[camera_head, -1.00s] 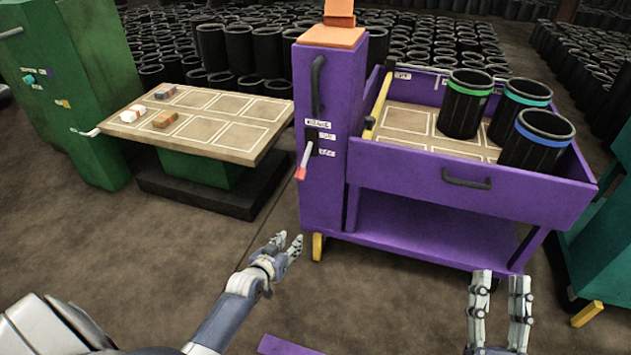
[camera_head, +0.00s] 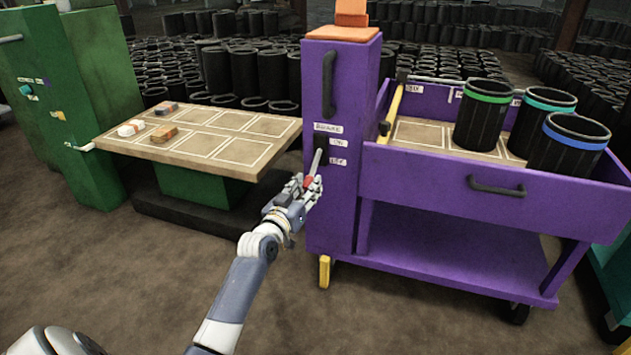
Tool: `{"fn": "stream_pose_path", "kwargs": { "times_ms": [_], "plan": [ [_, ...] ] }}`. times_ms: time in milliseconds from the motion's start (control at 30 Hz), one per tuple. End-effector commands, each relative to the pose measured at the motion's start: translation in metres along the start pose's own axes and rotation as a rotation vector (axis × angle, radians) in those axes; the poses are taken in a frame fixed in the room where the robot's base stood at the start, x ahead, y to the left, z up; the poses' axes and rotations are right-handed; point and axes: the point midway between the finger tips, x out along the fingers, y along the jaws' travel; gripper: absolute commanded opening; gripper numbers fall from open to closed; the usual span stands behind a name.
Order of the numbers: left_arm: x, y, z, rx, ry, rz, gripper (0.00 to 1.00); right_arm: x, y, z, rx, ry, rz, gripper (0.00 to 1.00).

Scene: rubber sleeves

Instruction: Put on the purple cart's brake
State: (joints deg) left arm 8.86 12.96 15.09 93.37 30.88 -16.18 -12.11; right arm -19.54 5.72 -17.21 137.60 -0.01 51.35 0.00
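The purple cart (camera_head: 335,215) stands at the centre and right. On the front of its tall column is a lever with a pale shaft (camera_head: 317,163) and a red grip (camera_head: 309,181), slanting down beside small white labels (camera_head: 337,142). The label text is too small to read surely. My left gripper (camera_head: 303,186) is at the red grip, its fingers spread apart with the grip showing between them. I cannot tell whether they touch it. My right gripper is out of view.
The cart's tray (camera_head: 410,179) carries black bins with green (camera_head: 482,120), teal (camera_head: 540,112) and blue (camera_head: 568,150) bands. A low table (camera_head: 215,120) with small blocks stands left, beside a green cabinet (camera_head: 85,110). Floor in front is clear.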

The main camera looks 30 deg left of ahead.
Motion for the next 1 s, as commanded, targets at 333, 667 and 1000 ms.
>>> {"fn": "stream_pose_path", "kwargs": {
  "times_ms": [333, 667, 1000],
  "plan": [
    [0.048, 0.000, 0.002, 0.000, 0.001, 0.000, 0.34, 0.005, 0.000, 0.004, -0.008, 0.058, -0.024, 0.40],
    [0.058, 0.000, 0.000, 0.000, -0.001, 0.000, 0.34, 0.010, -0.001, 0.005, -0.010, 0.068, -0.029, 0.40],
    [0.058, 0.000, 0.000, 0.001, 0.000, 0.000, 0.00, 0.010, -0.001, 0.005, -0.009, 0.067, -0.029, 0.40]
  ]
}}
